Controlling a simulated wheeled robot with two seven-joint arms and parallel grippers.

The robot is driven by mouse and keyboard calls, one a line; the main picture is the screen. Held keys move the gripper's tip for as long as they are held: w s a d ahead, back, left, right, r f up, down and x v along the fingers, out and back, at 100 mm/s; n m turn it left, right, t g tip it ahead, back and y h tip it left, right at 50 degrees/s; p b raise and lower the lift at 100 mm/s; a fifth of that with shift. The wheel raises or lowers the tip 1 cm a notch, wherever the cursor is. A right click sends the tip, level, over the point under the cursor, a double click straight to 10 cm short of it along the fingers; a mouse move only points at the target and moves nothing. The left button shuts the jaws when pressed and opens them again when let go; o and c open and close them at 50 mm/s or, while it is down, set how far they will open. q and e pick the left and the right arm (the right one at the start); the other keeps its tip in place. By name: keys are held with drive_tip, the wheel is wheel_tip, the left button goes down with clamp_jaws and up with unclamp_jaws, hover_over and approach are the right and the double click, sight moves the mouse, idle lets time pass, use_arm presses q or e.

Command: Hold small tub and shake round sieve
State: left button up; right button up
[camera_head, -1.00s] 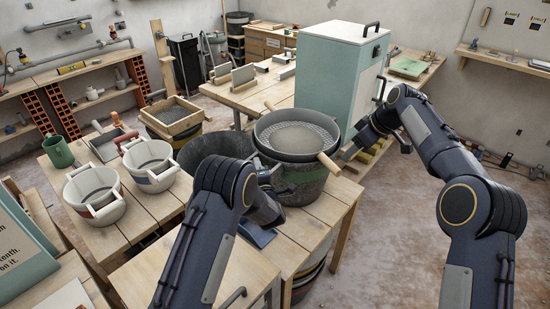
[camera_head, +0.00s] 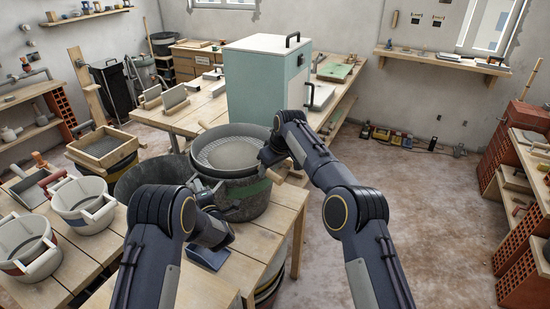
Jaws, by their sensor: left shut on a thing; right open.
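The small tub (camera_head: 246,205) is a dark grey bucket with a green band, standing upright on the wooden table. The round sieve (camera_head: 232,154) rests on top of it, with a pale mound on its mesh. One wooden sieve handle (camera_head: 203,125) points to the back left; the near right one is largely covered by my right gripper. My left gripper (camera_head: 214,207) is shut at the tub's left front side; its fingertips are mostly hidden behind my arm. My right gripper (camera_head: 268,164) is open at the sieve's right edge, close to the near handle; I cannot tell if they touch.
Two white buckets (camera_head: 85,210) stand on the left of the table. A wide dark tub (camera_head: 150,177) is behind my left arm. A square wooden sieve (camera_head: 103,148) stands further back. A pale green cabinet (camera_head: 255,90) rises behind the sieve.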

drive_tip(key=shift+x, duration=1.45)
clamp_jaws()
drive_tip(key=c, duration=0.7)
unclamp_jaws()
clamp_jaws()
drive_tip(key=shift+r, duration=0.25)
